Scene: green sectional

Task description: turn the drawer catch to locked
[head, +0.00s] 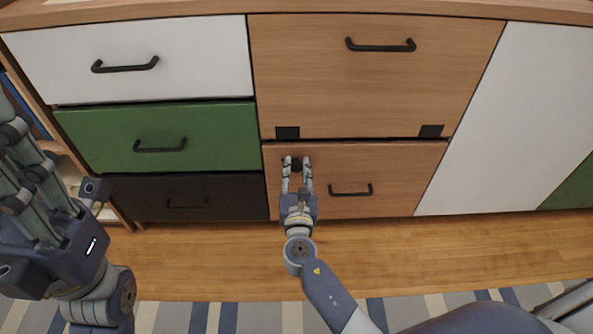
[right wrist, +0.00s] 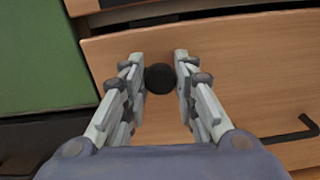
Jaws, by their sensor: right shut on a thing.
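The drawer catch shows as a round black knob (right wrist: 160,78) on the upper left of the lower wooden drawer (head: 400,170). It also shows in the head view (head: 297,164). My right gripper (head: 297,165) is shut on the knob, with a finger on each side of it. Its fingers show in the right wrist view (right wrist: 160,75). No lock marking is legible, so the catch's setting cannot be told. My left gripper (head: 15,165) is at the left edge of the head view, away from the drawer. Its fingers look apart and empty, with the tips partly cut off.
The lower drawer has a black bar handle (head: 350,191) to the right of the knob. A larger wooden front (head: 375,95) with two black square plates sits above. White (head: 200,50), green (head: 220,135) and dark (head: 235,198) drawers are at left. Wooden floor (head: 420,245) lies in front.

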